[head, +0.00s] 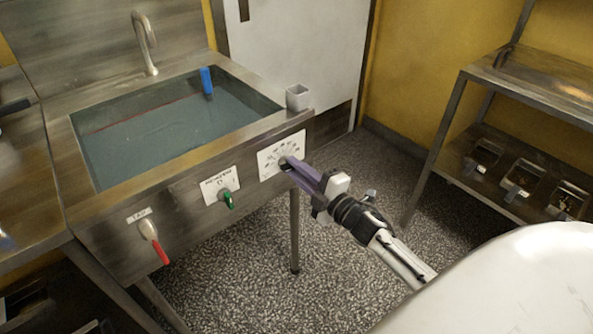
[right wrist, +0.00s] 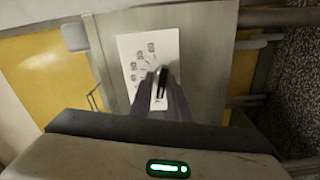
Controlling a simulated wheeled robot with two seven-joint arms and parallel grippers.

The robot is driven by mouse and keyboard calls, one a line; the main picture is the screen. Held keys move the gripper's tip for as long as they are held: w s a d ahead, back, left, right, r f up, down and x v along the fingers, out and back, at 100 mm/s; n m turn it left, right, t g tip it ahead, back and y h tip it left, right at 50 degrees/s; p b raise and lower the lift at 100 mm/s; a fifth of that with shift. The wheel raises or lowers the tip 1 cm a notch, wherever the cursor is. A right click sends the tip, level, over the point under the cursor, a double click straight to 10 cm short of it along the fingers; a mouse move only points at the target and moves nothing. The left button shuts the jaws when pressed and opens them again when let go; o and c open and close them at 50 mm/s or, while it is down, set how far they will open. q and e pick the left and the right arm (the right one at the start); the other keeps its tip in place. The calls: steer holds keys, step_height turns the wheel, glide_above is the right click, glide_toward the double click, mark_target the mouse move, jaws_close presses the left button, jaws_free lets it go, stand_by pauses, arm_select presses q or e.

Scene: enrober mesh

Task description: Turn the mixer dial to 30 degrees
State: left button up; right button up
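The dial sits on a white scale plate (head: 270,160) at the right end of the steel unit's front. In the right wrist view, the plate (right wrist: 133,48) carries several printed marks around a black dial knob (right wrist: 162,80). My right gripper (head: 289,165) reaches the dial from the right, with its purple fingers pointing at the plate. In the right wrist view the fingertips (right wrist: 161,92) lie close on both sides of the knob and appear shut on it. The fingers hide part of the knob and its lower marks. My left gripper is not in view.
A green knob (head: 228,200) on a labelled plate and a red-handled tap (head: 160,250) lie left of the dial. Above are a basin (head: 170,120) with a blue object (head: 206,80) and a small grey cup (head: 297,97). A shelf rack (head: 455,125) stands right.

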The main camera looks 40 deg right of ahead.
steer(key=shift+o, duration=0.7)
steer(key=shift+a+r, duration=0.1)
steer(key=shift+f, duration=0.25)
steer(key=s+d, duration=0.1)
steer(key=s, duration=0.9)
steer(key=shift+s+r, duration=0.15)
steer(key=shift+r, duration=0.1)
steer(key=s+a+f+m+g, duration=0.4)
steer(key=s+a+f+m, duration=0.3)
steer(key=a, duration=0.3)
steer(key=s+a+f+m+g+y, duration=0.1)
steer(key=s+a+f+m+g, duration=0.4)
steer(key=s+a+f+m, duration=0.2)
steer(key=s+a+f, duration=0.2)
steer(key=s+a, duration=0.1)
steer(key=a, duration=0.1)
steer(key=shift+a+f, duration=0.15)
steer(key=shift+f, duration=0.15)
